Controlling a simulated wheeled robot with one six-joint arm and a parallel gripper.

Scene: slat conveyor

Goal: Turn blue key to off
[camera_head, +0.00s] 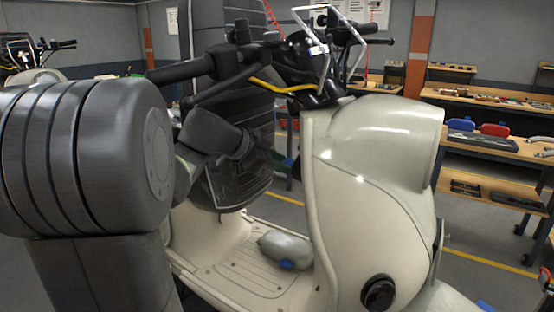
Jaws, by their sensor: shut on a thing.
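A cream scooter (375,165) stands in front of me, its handlebar (345,30) at the top. My gripper (278,160) reaches from the left to the inner side of the scooter's front shield. It is shut on the blue key (287,163), of which only a small dark blue patch shows at the fingertips. The fingers are small and dark here, and the key's slot and turn position are hidden behind the shield's edge.
A silver rounded object (284,248) with a blue end lies on the scooter's footboard (235,272). A workbench (500,135) with tools and red and blue items stands at the right. A yellow cable (285,88) hangs below the handlebar.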

